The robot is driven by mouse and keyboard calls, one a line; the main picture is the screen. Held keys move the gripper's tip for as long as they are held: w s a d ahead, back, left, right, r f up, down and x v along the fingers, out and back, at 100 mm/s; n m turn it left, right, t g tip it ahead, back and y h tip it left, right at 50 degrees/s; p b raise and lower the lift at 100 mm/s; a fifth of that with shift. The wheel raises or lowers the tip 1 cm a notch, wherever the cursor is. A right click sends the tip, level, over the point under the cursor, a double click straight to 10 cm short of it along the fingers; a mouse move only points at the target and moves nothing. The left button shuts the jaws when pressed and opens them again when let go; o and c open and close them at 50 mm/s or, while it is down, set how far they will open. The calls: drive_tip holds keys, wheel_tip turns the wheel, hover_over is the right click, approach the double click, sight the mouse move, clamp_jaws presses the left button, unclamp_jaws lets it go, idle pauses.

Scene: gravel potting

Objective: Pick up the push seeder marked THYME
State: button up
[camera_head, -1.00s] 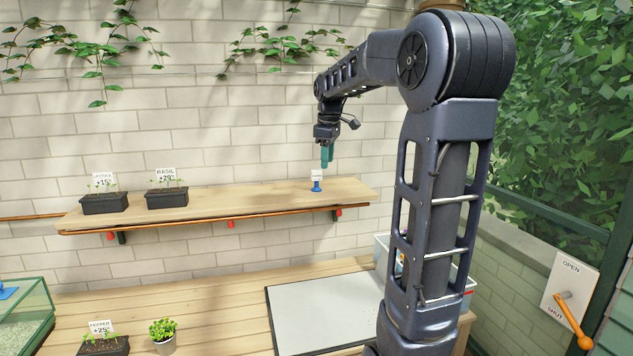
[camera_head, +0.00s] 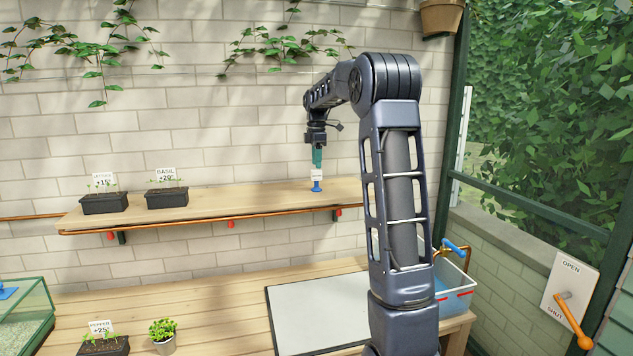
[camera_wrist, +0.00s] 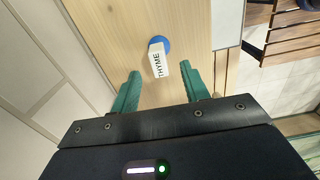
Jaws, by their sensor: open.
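The push seeder marked THYME (camera_wrist: 160,63) stands on the wooden shelf, with a white labelled body and a blue round end. In the head view the seeder (camera_head: 317,184) is near the right part of the shelf. My gripper (camera_head: 317,160) hangs just above it, its green fingers pointing down. In the wrist view my gripper (camera_wrist: 162,82) is open, its two fingers apart with the seeder ahead of the gap between them. No contact with the seeder shows.
The wooden shelf (camera_head: 250,200) also holds two black seedling trays, LETTUCE (camera_head: 103,203) and BASIL (camera_head: 167,197), at the left. The brick wall (camera_head: 230,140) stands close behind. Below, the bench has a grey mat (camera_head: 315,310) and a PEPPER tray (camera_head: 103,345).

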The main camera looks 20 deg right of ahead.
sight(316, 180)
drive_tip(key=shift+w+f, duration=0.1)
drive_tip(key=shift+f, duration=3.7)
clamp_jaws()
